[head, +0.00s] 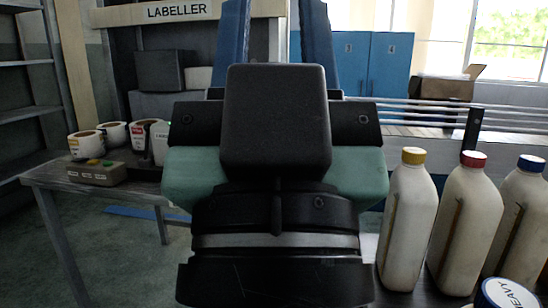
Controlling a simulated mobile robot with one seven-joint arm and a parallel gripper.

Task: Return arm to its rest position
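My gripper (276,10) fills the middle of the head view, seen from behind. Its black wrist, teal sides and dark block face me. Its two blue fingers point up and away, with a wide gap between them. Their tips are cut off by the top edge. The gripper looks open, and I see nothing held in the visible gap. My arm hides the middle of the scene behind it.
At right stand pale bottles with yellow (413,156), red (473,159) and blue (531,163) caps, close to my wrist. A round lid marked HEAVY (509,293) is in front. At left, a table (52,179) holds label rolls (86,143) and a button box (96,173).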

